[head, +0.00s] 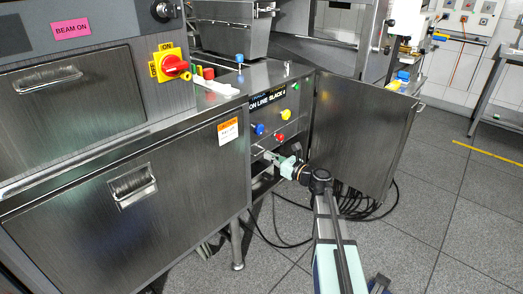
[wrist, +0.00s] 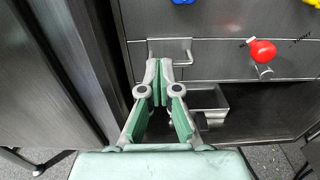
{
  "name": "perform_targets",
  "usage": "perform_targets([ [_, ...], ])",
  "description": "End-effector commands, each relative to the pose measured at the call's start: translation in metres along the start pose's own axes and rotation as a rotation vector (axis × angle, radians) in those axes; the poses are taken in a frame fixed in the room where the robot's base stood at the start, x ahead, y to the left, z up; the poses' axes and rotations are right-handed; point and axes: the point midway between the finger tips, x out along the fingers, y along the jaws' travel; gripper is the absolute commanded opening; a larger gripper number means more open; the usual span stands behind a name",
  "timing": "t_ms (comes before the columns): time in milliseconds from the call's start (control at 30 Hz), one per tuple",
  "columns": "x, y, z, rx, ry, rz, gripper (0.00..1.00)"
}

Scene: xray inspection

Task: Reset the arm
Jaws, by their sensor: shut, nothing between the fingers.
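My gripper (head: 270,155) is at the front of the control panel, in the gap beside the large steel drawer unit. In the wrist view my gripper (wrist: 159,66) is shut, with its fingertips together and nothing between them. The tips are in front of a small bent metal handle (wrist: 184,48) on the steel panel; I cannot tell whether they touch it. My arm reaches up from the lower middle of the head view.
A red knob (head: 279,136), a blue knob (head: 258,128) and a yellow knob (head: 285,114) stick out of the panel. An open steel door (head: 362,130) stands close right of my arm. Black cables (head: 372,205) lie on the floor. Open floor (head: 440,225) is at right.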

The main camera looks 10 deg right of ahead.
Motion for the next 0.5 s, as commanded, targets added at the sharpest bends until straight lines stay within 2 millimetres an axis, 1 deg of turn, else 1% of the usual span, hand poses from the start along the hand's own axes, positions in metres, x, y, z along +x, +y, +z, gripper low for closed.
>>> perform_targets([
  [33, -0.014, 0.001, 0.002, 0.001, 0.0, -0.004, 0.0],
  [200, -0.043, 0.001, 0.002, 0.001, 0.0, -0.002, 0.0],
  [300, -0.055, 0.0, 0.001, 0.001, 0.0, -0.003, 0.0],
  [500, -0.066, 0.0, 0.0, -0.024, -0.001, 0.001, 0.0],
])
